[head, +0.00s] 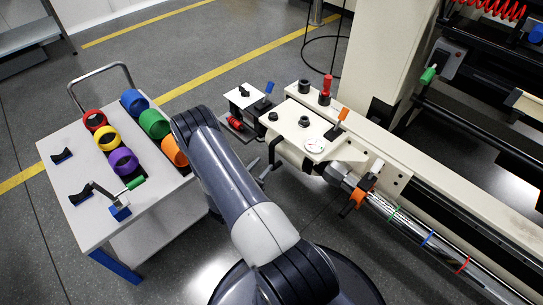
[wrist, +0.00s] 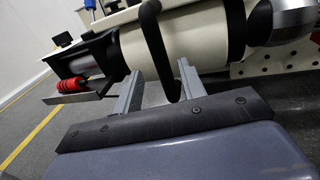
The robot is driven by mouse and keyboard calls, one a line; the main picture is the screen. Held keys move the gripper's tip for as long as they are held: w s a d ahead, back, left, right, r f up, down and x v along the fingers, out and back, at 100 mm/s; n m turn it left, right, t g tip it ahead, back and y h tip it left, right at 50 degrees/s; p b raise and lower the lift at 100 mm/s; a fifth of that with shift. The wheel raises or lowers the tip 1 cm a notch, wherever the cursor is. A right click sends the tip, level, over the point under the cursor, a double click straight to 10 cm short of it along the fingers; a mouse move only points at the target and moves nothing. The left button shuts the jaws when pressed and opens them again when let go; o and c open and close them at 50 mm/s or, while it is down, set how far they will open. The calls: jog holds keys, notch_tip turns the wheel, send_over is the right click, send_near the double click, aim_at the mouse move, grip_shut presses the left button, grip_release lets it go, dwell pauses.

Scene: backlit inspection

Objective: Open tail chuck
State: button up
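The tail unit (head: 306,140) is a cream block on the machine's rail, with black knobs and a dial on top. A grey metal cylinder (head: 338,174), apparently the chuck, sits at its right end and also shows in the wrist view (wrist: 293,20). A black bent lever (wrist: 153,42) hangs across the cream cylinder (wrist: 190,38) in the wrist view. My gripper (wrist: 158,80) is open, one finger on each side of the lever's lower end. The lever looks nearer the right finger; I cannot tell whether they touch. My arm mostly hides the gripper in the head view.
A cart (head: 97,215) with several coloured rings stands at the left. A red spring-like part (wrist: 75,84) is left of the gripper.

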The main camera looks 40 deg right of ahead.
aim_at(270, 158)
jog(key=b+x, duration=0.1)
jog(key=x, duration=0.5)
jog(key=shift+d, duration=0.35)
jog(key=shift+c, duration=0.3)
grip_shut()
